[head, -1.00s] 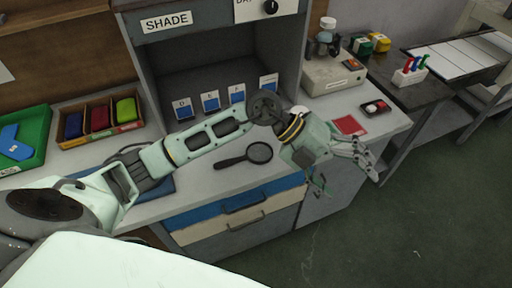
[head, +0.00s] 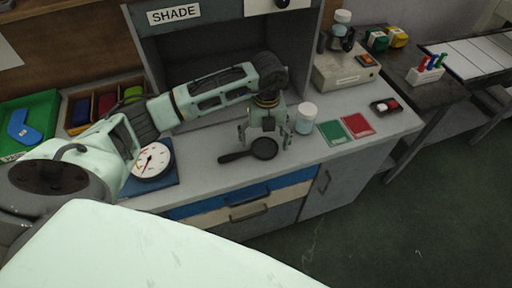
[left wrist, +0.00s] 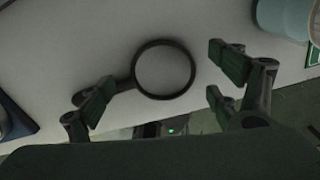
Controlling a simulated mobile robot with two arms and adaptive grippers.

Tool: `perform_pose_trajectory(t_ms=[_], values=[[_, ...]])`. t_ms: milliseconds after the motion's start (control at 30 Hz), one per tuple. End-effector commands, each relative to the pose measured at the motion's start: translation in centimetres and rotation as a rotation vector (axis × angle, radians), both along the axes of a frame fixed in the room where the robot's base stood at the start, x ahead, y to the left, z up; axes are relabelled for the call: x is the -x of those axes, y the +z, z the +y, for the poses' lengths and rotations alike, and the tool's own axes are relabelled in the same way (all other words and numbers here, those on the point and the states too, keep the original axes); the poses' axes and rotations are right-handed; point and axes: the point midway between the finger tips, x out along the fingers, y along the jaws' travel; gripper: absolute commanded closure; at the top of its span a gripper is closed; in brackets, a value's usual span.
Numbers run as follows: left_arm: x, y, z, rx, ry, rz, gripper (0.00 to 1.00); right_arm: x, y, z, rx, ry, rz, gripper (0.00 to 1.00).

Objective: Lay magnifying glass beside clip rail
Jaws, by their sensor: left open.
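The dark magnifying glass (head: 251,153) lies flat on the grey counter near its front edge, its handle pointing left. My left gripper (head: 264,139) is open and points down just above the lens end. In the left wrist view the round lens of the magnifying glass (left wrist: 165,69) shows between the spread fingers of my left gripper (left wrist: 157,86), and the handle runs toward the left finger. Nothing is held. I cannot make out a clip rail; my left arm covers the inside of the shade booth. My right gripper is not in view.
A white-lidded jar (head: 306,118) stands close right of my left gripper. Green (head: 333,132) and red (head: 357,125) cards lie further right. A round dial (head: 152,161) on a blue mat lies left. The shade booth (head: 175,38) stands behind.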

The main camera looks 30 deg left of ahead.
Motion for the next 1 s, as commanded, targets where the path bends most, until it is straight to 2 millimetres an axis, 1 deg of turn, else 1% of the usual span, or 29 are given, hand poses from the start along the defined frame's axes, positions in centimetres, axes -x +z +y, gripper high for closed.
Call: perform_pose_trajectory(t_ms=[33, 133, 367, 467, 900, 933, 1000], values=[[0.1, -0.6, -0.2, 0.002, -0.003, 0.002, 0.16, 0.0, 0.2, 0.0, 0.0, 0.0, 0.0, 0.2], [0.1, -1.4, -0.2, 0.003, -0.003, 0.0, 0.16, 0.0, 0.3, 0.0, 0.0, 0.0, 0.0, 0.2], [0.0, -1.6, -0.2, 0.002, -0.004, -0.002, 0.16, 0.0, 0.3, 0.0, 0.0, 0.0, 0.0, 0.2], [0.0, -1.6, -0.2, 0.002, -0.004, -0.002, 0.23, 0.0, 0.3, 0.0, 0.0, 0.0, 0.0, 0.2], [0.1, -1.6, -0.2, 0.003, -0.004, 0.0, 0.62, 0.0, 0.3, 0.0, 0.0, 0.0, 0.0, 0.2], [0.1, -1.6, -0.2, 0.003, -0.004, 0.0, 0.64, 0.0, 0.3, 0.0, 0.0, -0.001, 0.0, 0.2], [0.1, -1.6, -0.2, 0.003, -0.004, 0.0, 0.64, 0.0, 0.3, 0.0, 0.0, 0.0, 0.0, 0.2]])
